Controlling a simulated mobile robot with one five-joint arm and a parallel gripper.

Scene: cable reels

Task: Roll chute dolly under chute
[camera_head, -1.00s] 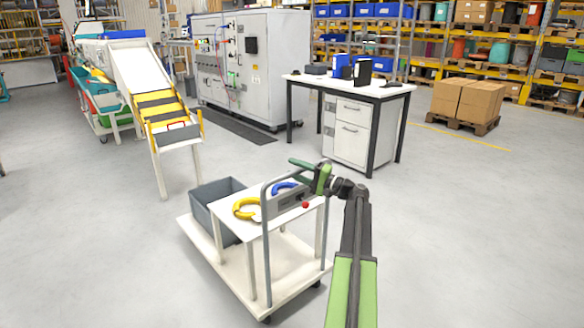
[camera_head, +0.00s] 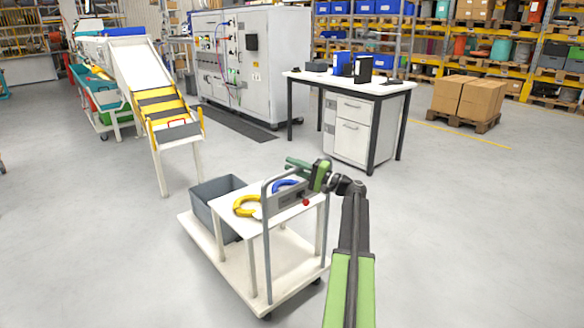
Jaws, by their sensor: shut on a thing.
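The chute dolly (camera_head: 288,262) is a low cream platform on casters with a grey push handle, a white raised shelf (camera_head: 285,206) and a grey bin (camera_head: 212,192). A yellow ring (camera_head: 245,208) and a blue ring (camera_head: 285,185) lie on the shelf. My gripper (camera_head: 303,166) is shut on the dolly's handle at its top bar; its fingers partly hide the bar. The chute (camera_head: 140,66) is a white slope with yellow and dark bands at its lower end, standing on pale legs at the upper left. The dolly stands in front and to the right of it, apart from it.
Grey floor (camera_head: 100,240) lies clear between the dolly and the chute legs. A white desk with drawers (camera_head: 350,125) stands behind right. A grey machine cabinet (camera_head: 235,65) has a dark floor mat (camera_head: 235,128) before it. Cardboard boxes (camera_head: 468,97) sit on a pallet farther right.

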